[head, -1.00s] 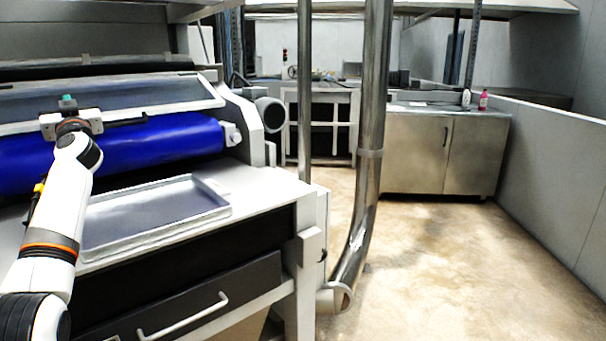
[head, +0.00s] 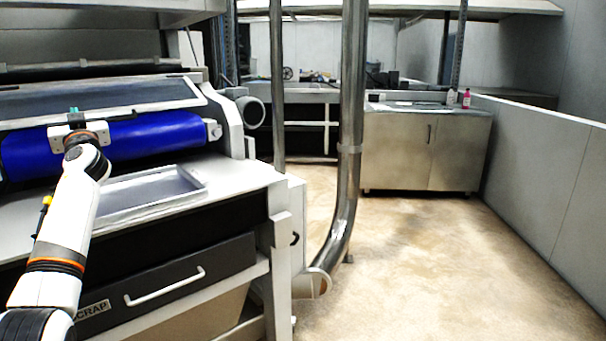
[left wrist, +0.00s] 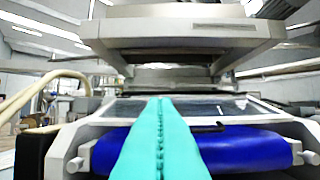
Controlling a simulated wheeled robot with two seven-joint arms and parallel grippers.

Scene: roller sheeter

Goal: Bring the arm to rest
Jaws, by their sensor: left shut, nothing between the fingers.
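My left arm comes in from the left in the head view, reaching up in front of the roller sheeter. My left gripper (head: 76,118) points away toward the machine, and its teal fingers look small there. In the left wrist view the teal fingers (left wrist: 160,130) are pressed together along a seam, with nothing between them. The blue roller (head: 150,138) lies beyond the gripper; it also shows in the left wrist view (left wrist: 245,150). The gripper's exact gap to the machine is unclear. My right gripper is not in view.
A shallow metal tray (head: 198,188) lies on the machine's white table. A drawer with a white handle (head: 165,286) is below, near a scrap label. A steel pipe (head: 350,130) stands to the right. A steel cabinet (head: 425,150) stands at the back; the floor before it is clear.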

